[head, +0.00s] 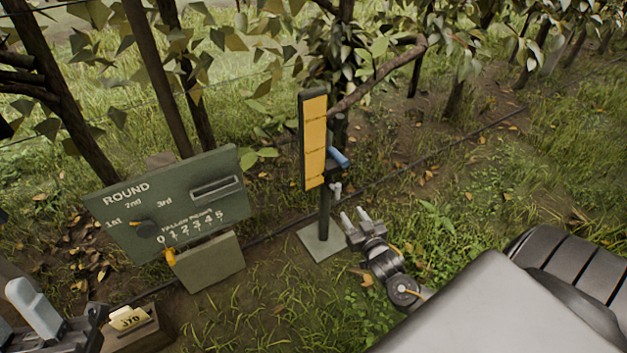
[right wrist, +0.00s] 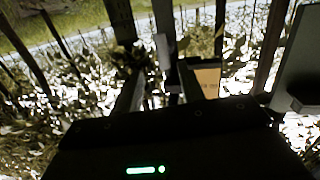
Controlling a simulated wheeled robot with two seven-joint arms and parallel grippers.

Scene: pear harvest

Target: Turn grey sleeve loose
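A slim post (head: 325,215) stands on a pale square base and carries a tall yellow panel (head: 315,142). A small pale grey fitting (head: 336,190), which may be the grey sleeve, sits on the post below a blue handle (head: 338,157). My right gripper (head: 354,216) is open, its two pale fingers apart and pointing up toward the fitting from just below and to the right. In the right wrist view a grey block (right wrist: 165,50) shows beyond the gap between the fingers; I cannot tell whether they touch it. A pale grey finger of my left gripper (head: 35,308) shows at lower left; its opening is unclear.
A green board (head: 180,200) marked ROUND, with a dark knob and an orange pointer, stands left of the post. A wooden box with a J70 tag (head: 128,318) is at lower left. Tree trunks and branches rise behind. Grass at right is open.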

